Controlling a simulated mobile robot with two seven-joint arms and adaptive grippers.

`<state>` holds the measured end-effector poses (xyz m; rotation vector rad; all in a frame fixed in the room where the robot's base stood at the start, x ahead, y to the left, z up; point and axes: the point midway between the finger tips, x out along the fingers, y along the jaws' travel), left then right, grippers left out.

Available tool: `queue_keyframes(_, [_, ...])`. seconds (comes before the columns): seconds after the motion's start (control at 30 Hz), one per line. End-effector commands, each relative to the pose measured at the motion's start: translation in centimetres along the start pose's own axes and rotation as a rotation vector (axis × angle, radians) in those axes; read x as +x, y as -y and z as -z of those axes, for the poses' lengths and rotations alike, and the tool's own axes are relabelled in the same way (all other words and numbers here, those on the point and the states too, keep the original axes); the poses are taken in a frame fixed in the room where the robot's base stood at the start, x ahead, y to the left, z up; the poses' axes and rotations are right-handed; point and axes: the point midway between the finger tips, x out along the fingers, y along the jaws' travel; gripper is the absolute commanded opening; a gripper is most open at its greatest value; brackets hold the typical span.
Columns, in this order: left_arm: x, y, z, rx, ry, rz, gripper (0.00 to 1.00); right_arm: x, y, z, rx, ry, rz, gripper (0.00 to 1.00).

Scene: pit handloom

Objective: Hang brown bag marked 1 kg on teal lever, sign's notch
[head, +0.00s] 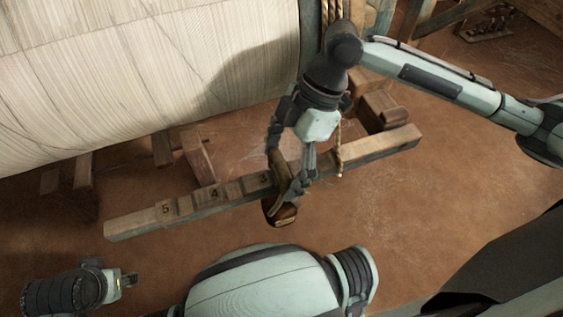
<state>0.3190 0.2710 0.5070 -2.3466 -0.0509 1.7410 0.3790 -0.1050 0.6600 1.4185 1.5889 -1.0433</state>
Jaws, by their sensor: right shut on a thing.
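The lever (378,148) is a long beam with a dull teal-grey side and a wooden top, running from lower left to upper right. Its notch marks 5, 4 and 3 can be read, left of my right gripper. My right gripper (289,186) reaches down over the beam, shut on a brown bag (281,212). The bag is at the beam's near side, just right of the 3. Its strap and weight mark are not clear, and I cannot tell whether it touches the beam. My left gripper (127,281) is low at the left, away from the lever. No sign is in view.
A large roll of pale warp threads (140,75) fills the upper left. A rope (338,150) hangs down to the lever right of my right gripper. Wooden blocks (380,108) stand behind it. Brown floor (430,220) is open at the right.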

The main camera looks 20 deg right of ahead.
Motion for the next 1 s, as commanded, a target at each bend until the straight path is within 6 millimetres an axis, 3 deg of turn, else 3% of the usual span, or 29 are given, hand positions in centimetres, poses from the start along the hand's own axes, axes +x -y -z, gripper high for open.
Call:
queue_keyframes(0.1, [0.1, 0.0, 0.0, 0.0, 0.0, 0.0, 0.42, 0.1, 0.0, 0.0, 0.0, 0.0, 0.0, 0.25])
queue_keyframes(0.13, [0.1, 0.0, 0.0, 0.0, 0.0, 0.0, 0.42, 0.1, 0.0, 0.0, 0.0, 0.0, 0.0, 0.86])
queue_keyframes(0.23, [0.1, 0.0, 0.0, 0.0, 0.0, 0.0, 0.42, 0.1, 0.0, -0.1, 0.0, 0.001, 0.0, 0.98])
queue_keyframes(0.67, [0.1, 0.0, 0.0, 0.0, 0.0, 0.0, 0.42, -0.2, 0.0, -0.2, 0.003, 0.003, 0.002, 1.0])
queue_keyframes(1.0, [0.1, 0.0, 0.0, 0.0, 0.0, 0.0, 0.42, -5.0, -0.1, -0.1, 0.001, 0.003, -0.003, 1.0])
